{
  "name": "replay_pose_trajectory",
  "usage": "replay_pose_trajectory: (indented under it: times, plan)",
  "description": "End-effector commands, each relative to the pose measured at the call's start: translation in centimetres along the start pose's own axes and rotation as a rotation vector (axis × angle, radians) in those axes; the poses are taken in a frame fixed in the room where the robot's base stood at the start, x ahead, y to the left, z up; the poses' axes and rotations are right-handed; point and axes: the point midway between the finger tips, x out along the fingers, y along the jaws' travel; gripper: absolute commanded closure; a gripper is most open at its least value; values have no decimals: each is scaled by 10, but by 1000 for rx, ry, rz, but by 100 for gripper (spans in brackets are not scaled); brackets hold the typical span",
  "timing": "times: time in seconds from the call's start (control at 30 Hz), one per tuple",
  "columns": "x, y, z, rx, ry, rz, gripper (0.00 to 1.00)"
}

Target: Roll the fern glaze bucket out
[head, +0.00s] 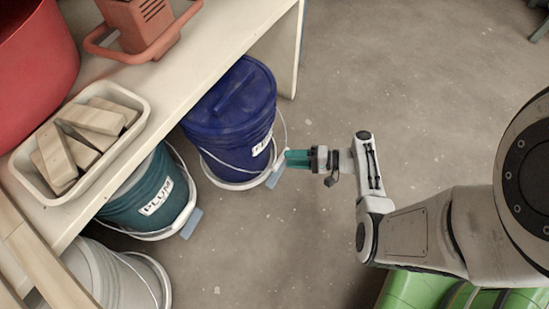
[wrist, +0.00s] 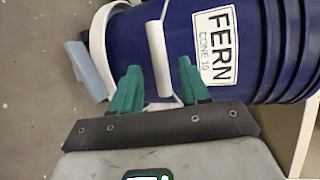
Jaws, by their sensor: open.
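The fern glaze bucket (head: 228,122) is dark blue with a blue lid. It stands partly under the table's edge on a white round base (head: 232,184) with a pale blue tab (head: 273,178). Its label (wrist: 215,46) reads "FERN CONE 10" in the wrist view. A white handle grip (wrist: 158,55) hangs on its wire bail at the bucket's side. My gripper (head: 288,159) is at the bucket's right side. In the wrist view its teal fingers (wrist: 159,75) are open, one on each side of the handle grip. Contact with the grip cannot be told.
A teal bucket labelled "PLUM" (head: 143,205) and a pale bucket (head: 104,273) stand to the left, also on white bases. The table (head: 187,84) overhangs them; its leg (head: 288,50) is just behind the fern bucket. Open floor (head: 420,90) lies to the right.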

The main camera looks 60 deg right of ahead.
Motion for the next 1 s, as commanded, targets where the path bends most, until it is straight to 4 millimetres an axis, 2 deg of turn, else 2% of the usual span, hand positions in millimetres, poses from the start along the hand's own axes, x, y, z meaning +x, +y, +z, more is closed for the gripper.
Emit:
replay_pose_trajectory:
  times: [0.1, 0.3, 0.5, 0.77, 1.0]
  plan:
    - [23, 3, 0, -2, -3, 0, 55]
    - [50, 2, 0, -1, -3, 0, 55]
    - [61, 0, 0, -1, -2, 0, 55]
    - [61, 0, 0, 0, -1, 0, 55]
    - [61, 0, 0, 0, -1, 0, 78]
